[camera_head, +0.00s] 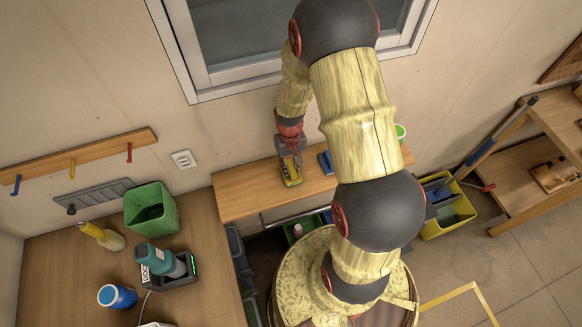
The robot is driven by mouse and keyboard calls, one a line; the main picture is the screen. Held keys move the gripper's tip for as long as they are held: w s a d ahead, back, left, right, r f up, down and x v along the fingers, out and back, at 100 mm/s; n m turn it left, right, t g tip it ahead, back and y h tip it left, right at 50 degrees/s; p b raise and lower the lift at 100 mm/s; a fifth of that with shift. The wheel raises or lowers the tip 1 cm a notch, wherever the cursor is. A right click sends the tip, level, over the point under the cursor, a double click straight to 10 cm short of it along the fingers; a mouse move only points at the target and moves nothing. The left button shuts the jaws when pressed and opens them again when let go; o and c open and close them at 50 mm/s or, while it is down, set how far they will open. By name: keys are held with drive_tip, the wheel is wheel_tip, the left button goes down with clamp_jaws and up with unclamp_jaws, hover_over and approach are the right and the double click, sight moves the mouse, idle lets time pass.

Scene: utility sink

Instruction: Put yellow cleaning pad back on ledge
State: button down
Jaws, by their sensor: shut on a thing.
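My gripper (290,167) reaches down at the wooden ledge (240,193) below the window. It is shut on the yellow cleaning pad (292,181), which shows as a small yellow piece under the fingers. The pad is over the ledge's middle part. I cannot tell whether it touches the surface, and the gripper hides part of it. A blue pad (325,162) lies on the ledge just to the right, apart from the yellow one. My arm covers the ledge farther right.
A yellow bucket (446,208) is on the floor at right. The ledge's left part is bare.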

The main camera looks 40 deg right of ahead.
drive_tip(key=shift+f, duration=0.1)
drive_tip(key=c, duration=1.7)
unclamp_jaws()
drive_tip(key=shift+o, duration=0.2)
wheel_tip(320, 180, up, 12)
wheel_tip(320, 180, up, 14)
drive_tip(key=n+t, duration=0.1)
drive_tip(key=t, duration=0.2)
hover_over(291, 166)
drive_tip(key=s+a, duration=0.2)
drive_tip(key=a, duration=0.4)
drive_tip(key=s+a+r+n+t, duration=0.2)
drive_tip(key=s+a+r, duration=0.4)
drive_tip(key=s+r, duration=0.5)
drive_tip(key=shift+s+a+r+t, duration=0.2)
drive_tip(key=shift+r+t, duration=0.35)
drive_tip(key=shift+t, duration=0.25)
drive_tip(key=shift+w+f, duration=0.1)
